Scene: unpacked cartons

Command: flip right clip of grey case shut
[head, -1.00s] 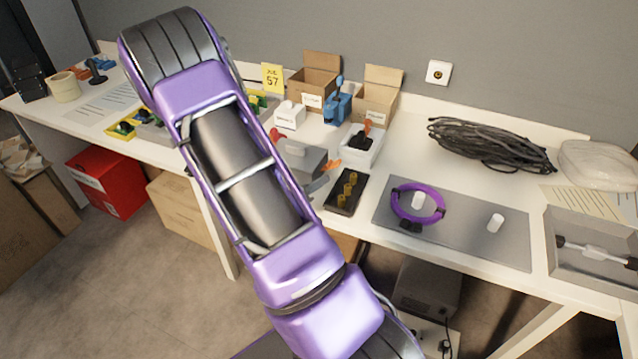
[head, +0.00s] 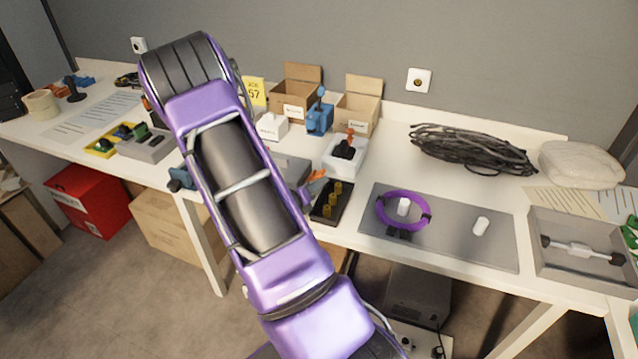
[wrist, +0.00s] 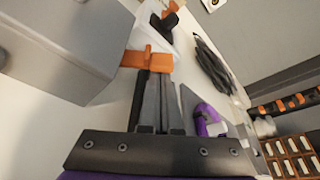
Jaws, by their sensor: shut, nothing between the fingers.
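The grey case (head: 290,168) stands on the table, partly hidden behind my arm in the head view. Its side and top fill the upper left of the wrist view (wrist: 60,40). The orange right clip (head: 316,178) sticks out from the case's right side; it also shows in the wrist view (wrist: 147,59). My gripper (wrist: 155,78) is shut and empty, its fingertips right at the clip's near side. I cannot tell whether they touch it. In the head view the fingers are mostly hidden by my arm.
A black tray with brass pieces (head: 332,201) lies close by the clip. A white box with a black joystick (head: 345,155) stands behind. A purple ring (head: 403,211) lies on a grey mat (head: 455,235) to the right, with a black cable coil (head: 472,150) beyond.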

